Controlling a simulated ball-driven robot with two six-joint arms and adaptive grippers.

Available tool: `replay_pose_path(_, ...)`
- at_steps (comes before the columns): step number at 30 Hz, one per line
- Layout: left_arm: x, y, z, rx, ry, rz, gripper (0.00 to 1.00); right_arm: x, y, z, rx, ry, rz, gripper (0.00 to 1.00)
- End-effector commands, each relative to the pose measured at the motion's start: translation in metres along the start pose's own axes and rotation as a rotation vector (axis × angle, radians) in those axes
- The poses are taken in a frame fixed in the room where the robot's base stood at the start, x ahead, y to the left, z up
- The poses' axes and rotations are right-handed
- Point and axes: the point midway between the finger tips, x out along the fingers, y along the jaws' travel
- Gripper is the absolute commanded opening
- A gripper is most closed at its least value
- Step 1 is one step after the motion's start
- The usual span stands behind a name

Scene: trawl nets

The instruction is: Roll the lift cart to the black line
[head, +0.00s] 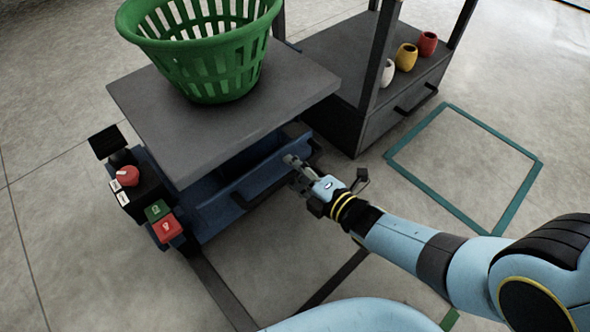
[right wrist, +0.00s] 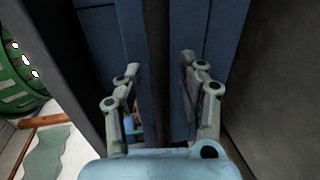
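The lift cart has a blue base (head: 215,213), a grey top plate (head: 165,120) and a dark handle bar (head: 262,180) along its near side. A red and a green button block sit at its left end. My right gripper (head: 291,162) is at the right part of the handle bar. In the right wrist view its fingers (right wrist: 159,66) are apart, with a narrow dark upright strip and blue cart panels beyond. I cannot tell whether they touch the bar. A black line (head: 225,291) runs on the floor in front of the cart; another dark strip (head: 333,281) lies right of it. My left gripper is not in view.
A green basket (head: 205,55) stands on the cart's plate. A dark shelf unit (head: 375,122) with white, yellow and red pots stands close behind on the right. A teal floor outline (head: 463,215) lies right. Floor left of the cart is clear.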

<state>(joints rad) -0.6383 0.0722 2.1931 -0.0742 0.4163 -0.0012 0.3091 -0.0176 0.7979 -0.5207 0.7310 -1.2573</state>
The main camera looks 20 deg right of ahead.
Motion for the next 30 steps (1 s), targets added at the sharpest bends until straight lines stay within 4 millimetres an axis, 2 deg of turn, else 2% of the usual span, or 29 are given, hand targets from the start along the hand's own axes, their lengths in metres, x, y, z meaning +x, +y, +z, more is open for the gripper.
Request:
replay_pose_path(5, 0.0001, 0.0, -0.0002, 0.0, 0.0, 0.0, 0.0, 0.0, 0.0001, 0.0, 0.0, 0.0, 0.0, 0.4)
replay_pose_path(14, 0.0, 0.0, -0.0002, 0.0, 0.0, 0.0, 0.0, -0.0002, 0.0, 0.0001, 0.0, 0.0, 0.0, 0.01)
replay_pose_path(30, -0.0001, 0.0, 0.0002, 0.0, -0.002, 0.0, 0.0, -0.0004, 0.0001, 0.0, 0.0, 0.0, 0.001, 0.0)
